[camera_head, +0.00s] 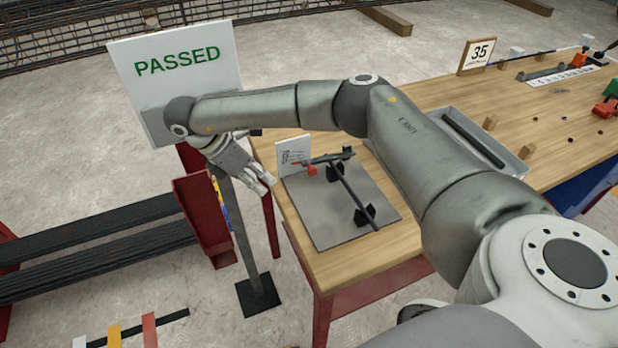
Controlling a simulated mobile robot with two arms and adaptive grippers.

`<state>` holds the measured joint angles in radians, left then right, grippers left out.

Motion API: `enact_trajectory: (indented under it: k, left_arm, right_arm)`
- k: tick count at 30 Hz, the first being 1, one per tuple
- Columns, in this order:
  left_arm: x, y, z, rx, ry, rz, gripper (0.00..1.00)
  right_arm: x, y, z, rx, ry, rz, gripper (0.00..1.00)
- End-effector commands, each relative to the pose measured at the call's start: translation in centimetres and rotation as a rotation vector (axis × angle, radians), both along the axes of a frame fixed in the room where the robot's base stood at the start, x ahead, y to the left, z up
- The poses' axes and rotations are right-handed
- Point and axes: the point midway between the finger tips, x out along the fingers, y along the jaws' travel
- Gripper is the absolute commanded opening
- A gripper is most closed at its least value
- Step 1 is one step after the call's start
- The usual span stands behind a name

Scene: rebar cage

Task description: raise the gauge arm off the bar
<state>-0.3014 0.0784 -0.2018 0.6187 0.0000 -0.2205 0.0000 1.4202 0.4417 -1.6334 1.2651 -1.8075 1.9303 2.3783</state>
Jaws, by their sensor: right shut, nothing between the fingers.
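The dark gauge arm (336,157) with a red knob (311,170) lies across the far end of the dark bar (351,194). It looks lowered onto the bar, though the contact is too small to be sure of. The bar rests on black supports (364,215) on a grey plate (325,223). My right gripper (268,182) is shut and empty, left of the gauge and beyond the table's left edge. Its fingers point toward the plate, apart from the gauge arm and bar. My left gripper is not in view.
A small white card (291,153) stands behind the plate on the wooden table (433,93). A grey tray (516,164) holding a dark bar lies to the right. A "PASSED" sign (178,62) stands behind my gripper. A red rack (204,212) with dark bars stands left.

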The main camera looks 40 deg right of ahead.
Motion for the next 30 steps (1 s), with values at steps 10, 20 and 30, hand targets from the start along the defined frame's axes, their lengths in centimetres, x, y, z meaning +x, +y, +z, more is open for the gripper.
enact_trajectory:
  k: [10, 20, 30]
  left_arm:
    - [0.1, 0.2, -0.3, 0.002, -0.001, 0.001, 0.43]
    - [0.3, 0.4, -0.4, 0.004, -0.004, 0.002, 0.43]
    - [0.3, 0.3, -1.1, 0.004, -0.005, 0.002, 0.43]
  right_arm:
    - [0.7, -3.1, 3.0, -0.172, -0.085, -0.064, 0.00]
    - [0.4, -3.6, 1.9, -0.166, -0.080, -0.065, 0.00]
    - [-0.7, -6.8, -2.6, -0.165, -0.079, -0.065, 0.00]
